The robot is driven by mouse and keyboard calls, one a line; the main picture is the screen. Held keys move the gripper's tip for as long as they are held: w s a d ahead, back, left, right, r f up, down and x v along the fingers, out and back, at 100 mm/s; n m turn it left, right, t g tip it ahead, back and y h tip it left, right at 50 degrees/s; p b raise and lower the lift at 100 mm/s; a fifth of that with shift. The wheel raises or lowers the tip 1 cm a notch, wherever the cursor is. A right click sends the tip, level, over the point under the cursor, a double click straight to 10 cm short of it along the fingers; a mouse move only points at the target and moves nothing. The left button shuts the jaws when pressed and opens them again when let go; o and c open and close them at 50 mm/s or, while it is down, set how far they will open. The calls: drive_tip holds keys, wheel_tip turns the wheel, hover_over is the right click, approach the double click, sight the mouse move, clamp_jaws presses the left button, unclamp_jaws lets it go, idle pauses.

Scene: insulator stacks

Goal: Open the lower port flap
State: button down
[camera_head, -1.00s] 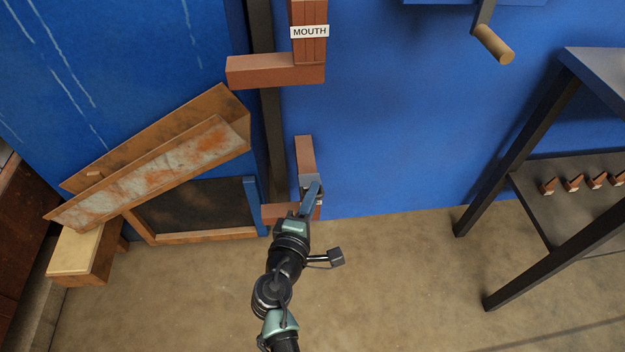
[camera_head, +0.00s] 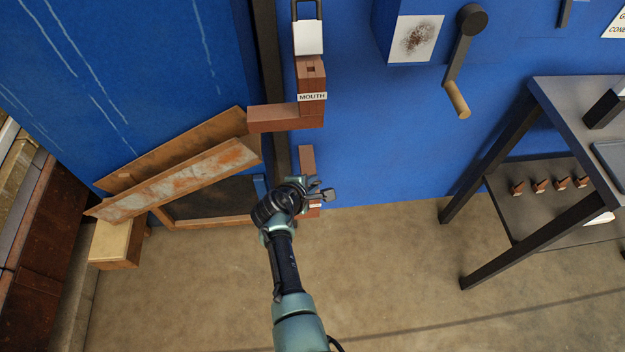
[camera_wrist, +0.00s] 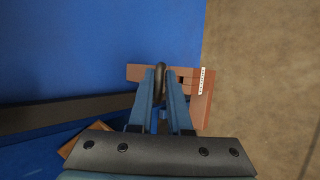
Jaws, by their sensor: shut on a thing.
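The lower port is a brown wooden fitting (camera_head: 307,158) low on the blue wall. It also shows in the wrist view (camera_wrist: 198,105) with a small white label (camera_wrist: 203,81), too small to read surely. A dark rounded handle (camera_wrist: 161,70) stands in front of it. My gripper (camera_wrist: 165,82) is shut on this handle, with one blue finger on each side. In the head view my gripper (camera_head: 313,188) is at the lower port, and my wrist hides much of it. The flap itself is mostly hidden, so I cannot tell whether it is open.
A rusty chute (camera_head: 180,180) leans at left. A crank (camera_head: 457,75) and a dark table (camera_head: 575,115) are at right. The floor between is clear.

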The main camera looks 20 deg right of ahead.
drive_tip(key=shift+w+d+r+g+y, duration=0.15)
drive_tip(key=shift+w+d+r+g, duration=0.1)
drive_tip(key=shift+w+r+g, duration=0.25)
drive_tip(key=shift+w+d+r+g+y, duration=0.15)
drive_tip(key=shift+w+d+r+g, duration=0.1)
drive_tip(key=shift+w+g, duration=0.4)
drive_tip(key=shift+w+f+n+b, duration=0.1)
drive_tip(key=shift+w+n+b, duration=0.05)
drive_tip(key=shift+n+b, duration=0.2)
drive_tip(key=shift+w+d+r+b, duration=0.2)
drive_tip(key=shift+w+b, duration=0.5)
drive_tip(key=shift+w, duration=0.05)
drive_tip(key=shift+w+d+r+b, duration=0.15)
drive_tip(key=shift+w+d+b, duration=0.05)
drive_tip(key=shift+w+b, duration=0.5)
drive_tip(key=shift+w, duration=0.1)
drive_tip(key=c, duration=0.9)
unclamp_jaws()
drive_tip(key=shift+f, duration=0.15)
